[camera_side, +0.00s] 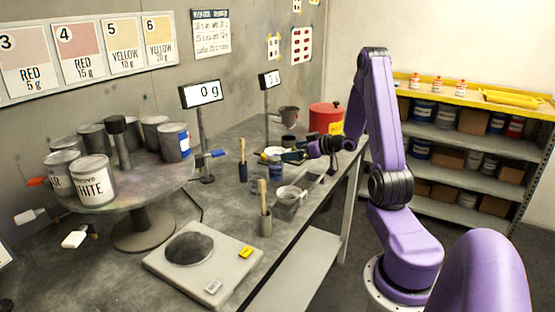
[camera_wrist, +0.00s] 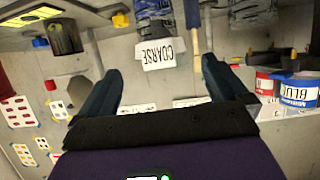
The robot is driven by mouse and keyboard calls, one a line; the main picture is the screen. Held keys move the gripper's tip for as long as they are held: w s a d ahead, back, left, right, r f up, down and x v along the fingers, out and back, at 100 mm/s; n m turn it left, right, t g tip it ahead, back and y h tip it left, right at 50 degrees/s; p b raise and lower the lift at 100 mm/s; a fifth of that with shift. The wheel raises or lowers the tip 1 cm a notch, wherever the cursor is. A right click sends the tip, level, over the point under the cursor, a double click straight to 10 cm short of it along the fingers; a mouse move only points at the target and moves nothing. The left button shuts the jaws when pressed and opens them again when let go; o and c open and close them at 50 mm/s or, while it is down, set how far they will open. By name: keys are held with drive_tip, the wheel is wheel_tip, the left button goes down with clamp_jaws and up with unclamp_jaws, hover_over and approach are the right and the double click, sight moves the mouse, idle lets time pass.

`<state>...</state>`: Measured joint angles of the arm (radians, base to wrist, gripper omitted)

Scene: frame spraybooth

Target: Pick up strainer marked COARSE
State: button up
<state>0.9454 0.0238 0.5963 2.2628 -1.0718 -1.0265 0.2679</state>
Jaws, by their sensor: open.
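A white card reading COARSE (camera_wrist: 161,54) hangs upside down in the upper middle of the wrist view. It joins a dark, shiny object (camera_wrist: 154,14) cut off by the top edge, whose full shape I cannot see. My gripper (camera_wrist: 159,72) is open and empty, its two dark fingers either side of the card in the picture; I see no contact. In the side view my gripper (camera_side: 290,156) is low over the far part of the bench, by a small pale-topped blue container (camera_side: 272,155). The COARSE lettering cannot be read there.
Brush pots (camera_side: 265,226) and a clear cup (camera_side: 289,196) stand nearby on the bench. A grey funnel (camera_side: 288,115) and red can (camera_side: 325,118) are behind. A scale (camera_side: 205,265) and turntable of cans (camera_side: 145,229) are left. A BLUE can (camera_wrist: 298,90) is right in the wrist view.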

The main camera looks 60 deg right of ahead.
sight(278, 156)
drive_tip(key=shift+x, duration=2.85)
drive_tip(key=c, duration=1.1)
